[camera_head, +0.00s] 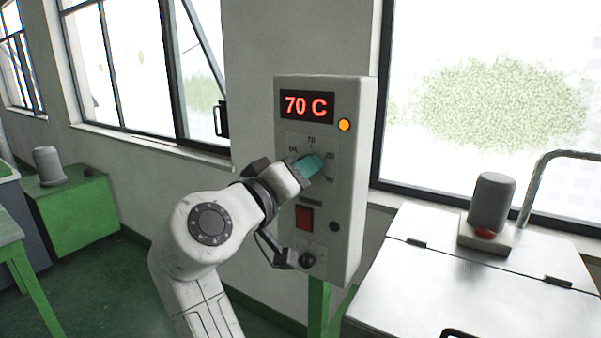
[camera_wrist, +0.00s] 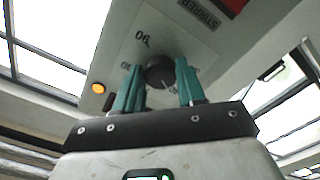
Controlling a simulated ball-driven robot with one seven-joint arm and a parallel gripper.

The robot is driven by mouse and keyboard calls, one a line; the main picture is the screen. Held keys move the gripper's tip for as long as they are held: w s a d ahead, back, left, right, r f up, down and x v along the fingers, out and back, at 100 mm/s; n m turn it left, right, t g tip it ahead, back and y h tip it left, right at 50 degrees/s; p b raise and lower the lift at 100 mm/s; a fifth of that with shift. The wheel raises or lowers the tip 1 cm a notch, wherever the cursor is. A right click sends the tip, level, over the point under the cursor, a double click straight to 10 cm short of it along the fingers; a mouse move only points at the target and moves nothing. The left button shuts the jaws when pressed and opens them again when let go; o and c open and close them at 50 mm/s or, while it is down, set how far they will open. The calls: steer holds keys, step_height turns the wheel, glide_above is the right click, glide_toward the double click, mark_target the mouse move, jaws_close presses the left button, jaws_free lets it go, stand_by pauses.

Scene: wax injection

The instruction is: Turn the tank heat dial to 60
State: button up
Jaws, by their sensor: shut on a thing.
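The tank heat dial (camera_wrist: 160,72) is a dark round knob on a pale scale plate, seen between my teal fingers in the wrist view. My gripper (camera_wrist: 162,80) is shut on the dial, one finger on each side. In the head view my gripper (camera_head: 309,165) reaches the scale plate, and its fingers and my arm hide the dial and part of the scale. The display (camera_head: 306,106) on the grey control box (camera_head: 347,200) reads 70 C in red. An orange lamp (camera_head: 344,125) glows beside it.
A red switch (camera_head: 304,217) and a dark knob (camera_head: 307,260) sit below the scale on the box. A steel tank lid (camera_head: 400,262) with a grey cylinder (camera_head: 491,200) is at the right. A green cabinet (camera_head: 75,215) stands at the left.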

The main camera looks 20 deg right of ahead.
steer(key=o, duration=1.1)
steer(key=shift+c, duration=0.2)
steer(key=shift+a, duration=0.15)
steer(key=b+v, duration=0.2)
steer(key=v, duration=0.8)
steer(key=shift+s+a+b, duration=0.2)
steer(key=shift+a+b, duration=0.05)
steer(key=shift+b, duration=0.15)
